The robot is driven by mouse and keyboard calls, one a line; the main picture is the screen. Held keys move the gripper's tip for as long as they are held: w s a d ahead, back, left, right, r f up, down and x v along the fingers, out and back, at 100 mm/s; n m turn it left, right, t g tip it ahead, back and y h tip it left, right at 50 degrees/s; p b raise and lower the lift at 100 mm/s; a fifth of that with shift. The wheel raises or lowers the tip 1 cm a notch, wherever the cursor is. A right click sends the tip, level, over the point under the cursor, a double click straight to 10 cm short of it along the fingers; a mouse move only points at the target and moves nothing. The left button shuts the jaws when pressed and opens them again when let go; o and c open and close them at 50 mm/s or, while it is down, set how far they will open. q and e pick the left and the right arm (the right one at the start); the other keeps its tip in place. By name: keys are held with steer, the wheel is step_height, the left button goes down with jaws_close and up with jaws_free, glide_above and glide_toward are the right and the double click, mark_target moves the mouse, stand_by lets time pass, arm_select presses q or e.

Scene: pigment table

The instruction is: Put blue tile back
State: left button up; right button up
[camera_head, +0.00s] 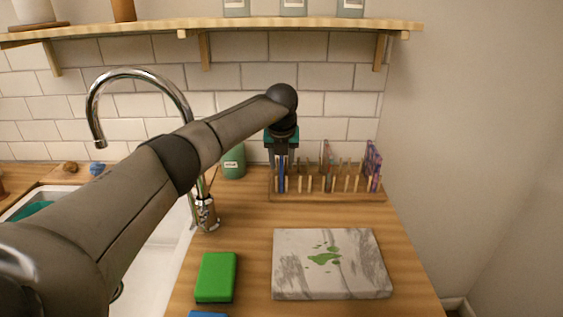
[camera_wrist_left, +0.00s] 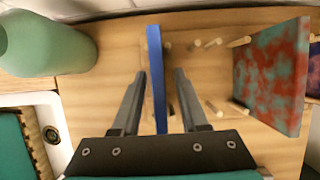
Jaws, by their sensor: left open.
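The blue tile (camera_head: 282,177) stands upright on edge at the left end of the wooden peg rack (camera_head: 330,197). In the left wrist view the blue tile (camera_wrist_left: 155,70) runs between the two fingers of my left gripper (camera_wrist_left: 161,76), with a gap visible on either side. My left gripper (camera_head: 282,155) points down over the rack's left end and is open around the tile. The tile's lower edge and its contact with the rack are hard to make out. My right gripper is not in view.
A red and teal tile (camera_wrist_left: 274,72) and a purple tile (camera_head: 373,165) stand farther right in the rack. A green jar (camera_head: 233,162) is left of it. A marble slab (camera_head: 330,275) and a green block (camera_head: 216,277) lie in front. The sink and faucet (camera_head: 135,72) are left.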

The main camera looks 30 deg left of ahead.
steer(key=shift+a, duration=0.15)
arm_select(q)
steer(key=shift+s+r, duration=0.1)
steer(key=shift+r, duration=0.5)
steer(key=p+v, duration=0.1)
steer(key=v, duration=0.9)
steer(key=shift+d+p, duration=0.1)
steer(key=shift+p, duration=0.3)
steer(key=shift+s+d+r, duration=0.1)
steer(key=shift+s+r, duration=0.1)
steer(key=shift+r, duration=0.3)
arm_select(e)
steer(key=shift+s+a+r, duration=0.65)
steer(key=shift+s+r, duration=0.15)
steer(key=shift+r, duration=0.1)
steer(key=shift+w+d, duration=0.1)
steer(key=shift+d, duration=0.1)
arm_select(q)
steer(key=shift+f, duration=0.1)
